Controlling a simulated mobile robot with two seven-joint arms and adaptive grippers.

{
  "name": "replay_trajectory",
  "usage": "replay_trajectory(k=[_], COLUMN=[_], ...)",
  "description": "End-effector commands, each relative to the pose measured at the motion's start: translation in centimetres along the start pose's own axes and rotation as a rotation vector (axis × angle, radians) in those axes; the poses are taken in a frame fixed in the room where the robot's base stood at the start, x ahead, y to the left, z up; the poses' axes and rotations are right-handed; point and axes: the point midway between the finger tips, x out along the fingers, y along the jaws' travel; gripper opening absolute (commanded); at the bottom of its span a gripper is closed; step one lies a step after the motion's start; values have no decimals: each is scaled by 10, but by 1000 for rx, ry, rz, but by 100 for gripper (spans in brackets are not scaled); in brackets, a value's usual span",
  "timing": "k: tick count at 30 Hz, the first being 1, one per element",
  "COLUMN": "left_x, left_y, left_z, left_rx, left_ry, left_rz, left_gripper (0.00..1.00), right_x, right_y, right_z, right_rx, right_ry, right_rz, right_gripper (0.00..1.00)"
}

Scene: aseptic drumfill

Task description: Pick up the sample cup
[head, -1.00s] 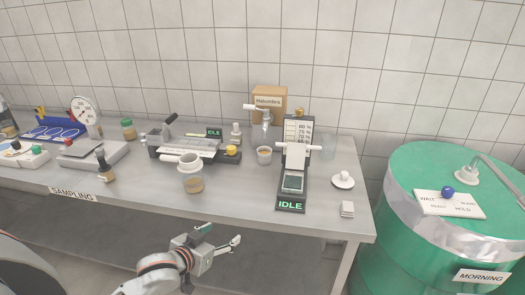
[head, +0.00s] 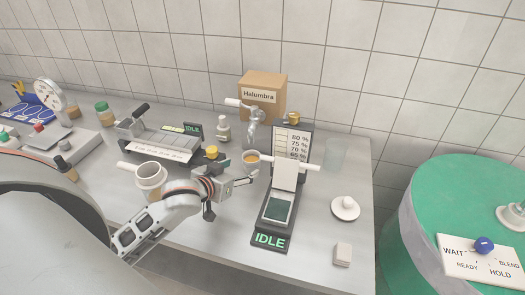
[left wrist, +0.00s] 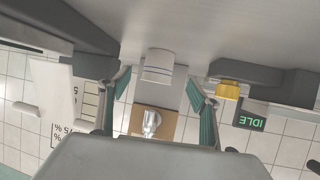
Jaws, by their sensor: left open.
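The small sample cup (head: 251,156), pale with orange-brown inside, stands upright on the steel table below the tap (head: 254,118). In the left wrist view, which looks upside down, a pale cup (left wrist: 158,66) shows between my two green-padded fingers. My left gripper (head: 247,181) is open and low over the table, with its fingers just in front of the cup. I cannot tell whether the fingertips reach past the cup's sides. My right gripper is not in view.
A dark device marked IDLE (head: 271,240) stands close to the right of the gripper. A white mug-like vessel (head: 150,175) is on the left, partly behind my arm. A cardboard box (head: 263,95) stands behind the tap. A white knobbed lid (head: 345,208) and a small block (head: 342,254) lie at the right.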

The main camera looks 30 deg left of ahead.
Motion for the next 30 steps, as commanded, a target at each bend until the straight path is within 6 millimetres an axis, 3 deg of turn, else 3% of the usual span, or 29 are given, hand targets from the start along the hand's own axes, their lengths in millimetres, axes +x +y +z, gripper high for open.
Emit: replay_trajectory(k=[6, 21, 30], left_x=[14, 73, 78], left_y=[0, 2, 2], left_z=[-1, -5, -5], left_rx=[-1, 0, -1], left_ry=[1, 0, 0], left_rz=[-1, -1, -1], left_gripper=[63, 63, 63], right_x=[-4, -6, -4], right_y=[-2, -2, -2], right_z=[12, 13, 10], right_rx=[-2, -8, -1], right_ry=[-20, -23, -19], right_rz=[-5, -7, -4], right_gripper=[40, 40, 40])
